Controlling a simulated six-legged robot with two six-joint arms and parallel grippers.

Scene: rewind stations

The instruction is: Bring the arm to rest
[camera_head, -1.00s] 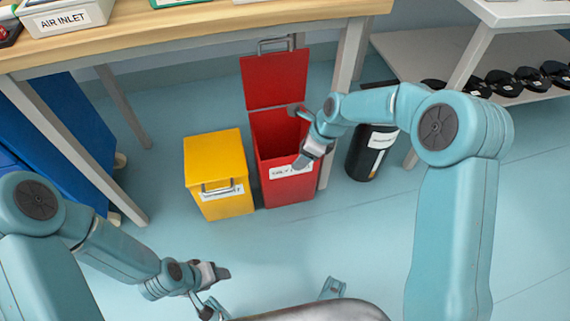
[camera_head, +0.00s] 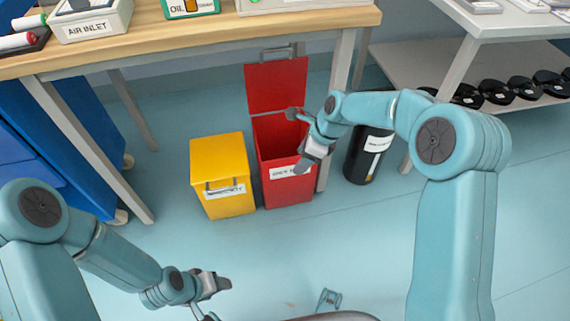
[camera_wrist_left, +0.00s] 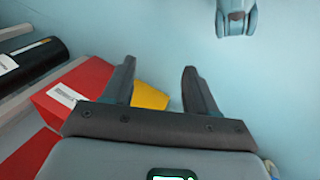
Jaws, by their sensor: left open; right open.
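My right gripper (camera_head: 298,140) is open at the front of the open red bin (camera_head: 288,184). One finger shows over the bin's opening and the other in front of its label; I cannot tell whether they touch it. Nothing shows between the fingers. My left gripper (camera_head: 217,299) is low at the left, above the floor and in front of the yellow bin (camera_head: 226,200). The left wrist view shows its two fingers (camera_wrist_left: 158,67) apart and empty. The red bin (camera_wrist_left: 72,92) and part of the yellow bin (camera_wrist_left: 150,97) show beyond them.
A wooden table (camera_head: 210,38) with an air inlet tray (camera_head: 92,22) stands behind the bins. A black cylinder (camera_head: 368,154) stands right of the red bin. A white shelf unit (camera_head: 455,62) holds several dark items at right. The floor in front is clear.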

